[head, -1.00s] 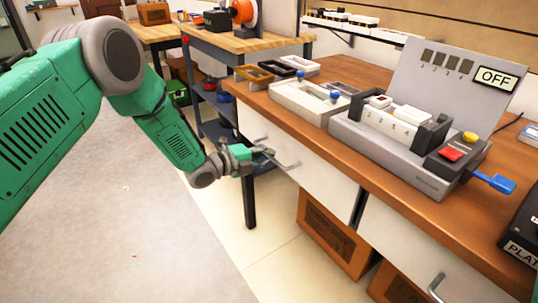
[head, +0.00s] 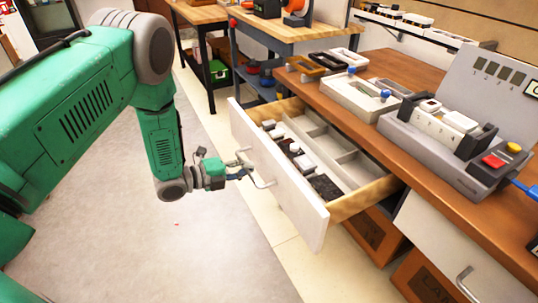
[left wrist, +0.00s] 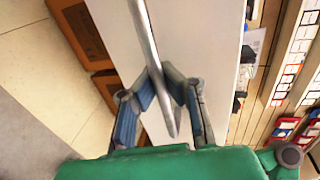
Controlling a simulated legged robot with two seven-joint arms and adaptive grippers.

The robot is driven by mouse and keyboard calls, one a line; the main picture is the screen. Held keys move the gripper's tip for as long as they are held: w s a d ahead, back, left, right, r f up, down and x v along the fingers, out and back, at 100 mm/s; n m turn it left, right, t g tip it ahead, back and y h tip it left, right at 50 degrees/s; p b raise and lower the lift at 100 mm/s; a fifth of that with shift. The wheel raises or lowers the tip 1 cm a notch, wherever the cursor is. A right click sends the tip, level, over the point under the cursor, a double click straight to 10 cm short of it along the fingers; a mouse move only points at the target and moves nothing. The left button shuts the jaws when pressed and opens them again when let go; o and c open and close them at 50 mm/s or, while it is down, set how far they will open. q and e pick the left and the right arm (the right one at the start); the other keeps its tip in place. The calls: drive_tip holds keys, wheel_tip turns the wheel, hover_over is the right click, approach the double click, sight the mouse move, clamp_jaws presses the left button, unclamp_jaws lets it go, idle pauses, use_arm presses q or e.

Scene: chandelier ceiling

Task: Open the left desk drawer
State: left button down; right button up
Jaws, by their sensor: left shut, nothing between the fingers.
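The left desk drawer (head: 275,180) stands pulled well out of the desk in the head view. Its white front faces my left arm, and divided compartments with several small dark and white items show inside. Its metal handle (head: 262,182) is on the front and crosses the left wrist view as a grey bar (left wrist: 143,35). My left gripper (head: 243,171) is at the handle, its fingers shut with nothing between them. In the left wrist view the fingertips (left wrist: 165,75) are right by the bar; whether they touch it is unclear. My right gripper is out of view.
The wooden desk top (head: 415,155) holds a grey device (head: 440,145) and a white tray-like fixture (head: 360,98). A second drawer (head: 440,240) at the right is closed. Cardboard boxes (head: 375,235) stand beneath. The floor left of the drawer is clear.

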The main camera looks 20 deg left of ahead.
use_arm(q)
drive_tip(key=s+a, duration=0.1)
drive_tip(key=s, duration=0.1)
drive_tip(key=s+a+p, duration=0.1)
drive_tip(key=s+a, duration=0.1)
drive_tip(key=shift+s+a+f, duration=0.1)
drive_tip(key=shift+s+f, duration=0.05)
drive_tip(key=shift+s, duration=0.1)
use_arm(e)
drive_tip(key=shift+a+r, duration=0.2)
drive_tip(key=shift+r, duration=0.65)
use_arm(q)
drive_tip(key=c, duration=1.6)
unclamp_jaws()
drive_tip(key=shift+a, duration=0.1)
